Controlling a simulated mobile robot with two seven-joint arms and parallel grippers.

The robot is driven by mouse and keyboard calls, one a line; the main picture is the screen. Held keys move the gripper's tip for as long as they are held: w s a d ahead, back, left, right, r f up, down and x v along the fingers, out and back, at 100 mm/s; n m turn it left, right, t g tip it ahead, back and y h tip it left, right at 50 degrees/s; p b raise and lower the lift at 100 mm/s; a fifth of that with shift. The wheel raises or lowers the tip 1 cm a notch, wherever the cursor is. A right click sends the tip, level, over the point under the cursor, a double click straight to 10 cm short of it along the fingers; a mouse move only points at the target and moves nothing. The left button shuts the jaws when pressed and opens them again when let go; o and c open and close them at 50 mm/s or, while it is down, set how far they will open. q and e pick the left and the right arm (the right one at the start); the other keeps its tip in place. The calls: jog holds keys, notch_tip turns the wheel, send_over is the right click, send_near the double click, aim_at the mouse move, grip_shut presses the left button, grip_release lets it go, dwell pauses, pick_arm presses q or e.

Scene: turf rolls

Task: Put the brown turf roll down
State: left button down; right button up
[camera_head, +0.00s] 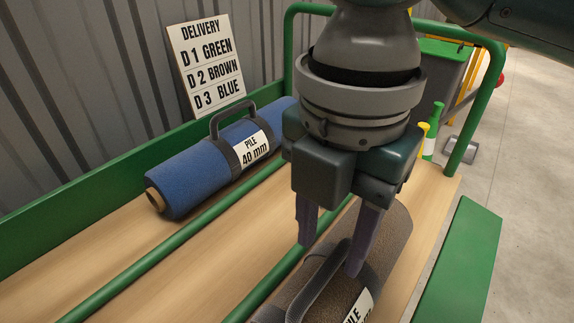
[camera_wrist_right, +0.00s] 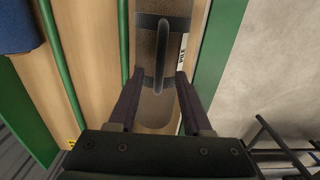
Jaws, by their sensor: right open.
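The brown turf roll (camera_head: 392,235) lies on the wooden deck, in the lane right of a green divider rail. Its dark carry handle (camera_head: 318,283) stands up from it, and part of a white PILE label shows. My right gripper (camera_head: 330,260) is above the roll, its two fingers apart, hiding part of it. My left gripper is not in view.
A blue turf roll (camera_head: 190,180) labelled PILE 40 mm lies in the left lane. A delivery sign (camera_head: 206,65) lists D1 green, D2 brown, D3 blue. The green divider rail (camera_head: 135,270) separates the lanes. A green bottle (camera_head: 432,132) and yellow-topped item stand behind right.

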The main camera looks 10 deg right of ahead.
notch_tip(320, 180, up, 7)
jog(key=p, duration=0.1)
jog(key=s+a+f+m+t+y, duration=0.2)
jog(key=s+a+f+m+y, duration=0.35)
jog(key=m, duration=0.55)
jog(key=s+d+f+m+h, duration=0.2)
jog(key=s+d+m, duration=0.1)
jog(key=d+m, duration=0.3)
jog(key=s+d+f+m+t+h, duration=0.1)
jog(key=s+d+f+m+h, duration=0.1)
jog(key=d+m, duration=0.4)
jog(key=s+d+h, duration=0.1)
jog(key=s+d, duration=0.1)
jog(key=shift+d+m+t, duration=0.3)
jog(key=shift+d, duration=0.1)
